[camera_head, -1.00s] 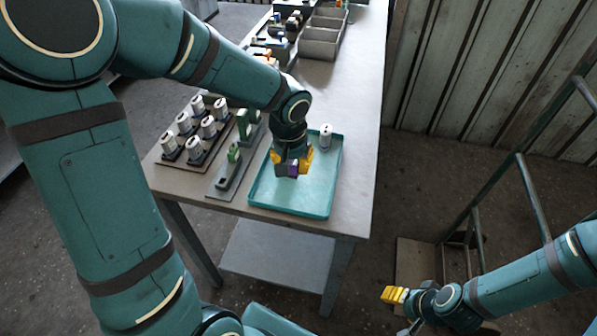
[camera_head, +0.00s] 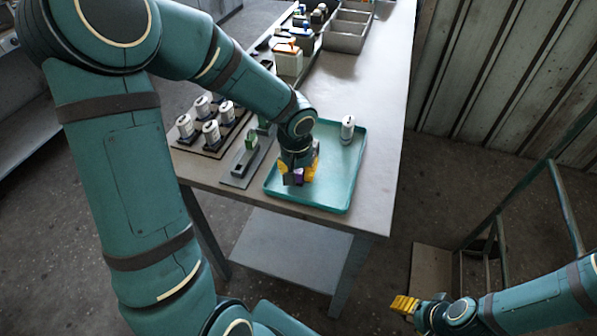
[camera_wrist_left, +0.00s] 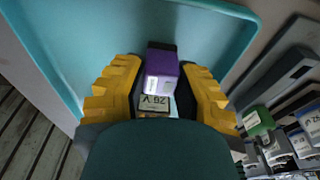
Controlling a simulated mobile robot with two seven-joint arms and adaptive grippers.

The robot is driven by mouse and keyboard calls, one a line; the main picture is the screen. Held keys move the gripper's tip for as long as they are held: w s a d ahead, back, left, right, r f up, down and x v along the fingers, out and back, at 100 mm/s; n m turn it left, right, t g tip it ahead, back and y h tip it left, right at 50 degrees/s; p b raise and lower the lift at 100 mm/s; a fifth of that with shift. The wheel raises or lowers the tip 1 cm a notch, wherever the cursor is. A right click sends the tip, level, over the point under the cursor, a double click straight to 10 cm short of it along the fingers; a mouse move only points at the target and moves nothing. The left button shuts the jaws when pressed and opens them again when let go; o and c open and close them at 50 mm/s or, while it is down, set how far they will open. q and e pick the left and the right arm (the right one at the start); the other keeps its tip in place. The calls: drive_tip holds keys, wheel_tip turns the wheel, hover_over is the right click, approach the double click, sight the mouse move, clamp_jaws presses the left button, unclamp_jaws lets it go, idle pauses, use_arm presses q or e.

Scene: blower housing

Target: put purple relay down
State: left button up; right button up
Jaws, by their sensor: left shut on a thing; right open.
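The purple relay (camera_wrist_left: 161,70) is between the yellow fingers of my left gripper (camera_wrist_left: 160,95) in the left wrist view. Its top is purple and a pale side carries printed text. In the head view the relay (camera_head: 298,175) shows as a small purple patch at my left gripper (camera_head: 300,172), over the near left part of the teal tray (camera_head: 338,192). I cannot tell whether the relay touches the tray floor. My right gripper (camera_head: 404,304) is open and empty at the lower right, away from the table.
A white cylindrical part (camera_head: 347,128) stands at the tray's far end. Left of the tray are a grey rail holder (camera_head: 240,170) with a green part and a dark rack (camera_head: 212,140) of white cylinders. Grey bins (camera_head: 346,32) stand at the back.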

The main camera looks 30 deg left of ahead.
use_arm(q)
drive_tip(key=shift+f, duration=0.15)
drive_tip(key=o, duration=0.8)
drive_tip(key=shift+o, duration=0.2)
drive_tip(key=shift+r, duration=0.5)
wheel_tip(320, 180, up, 11)
drive_tip(key=s+p, duration=0.1)
drive_tip(key=p, duration=0.2)
drive_tip(key=shift+s+d, duration=0.25)
drive_tip(key=shift+s, duration=0.15)
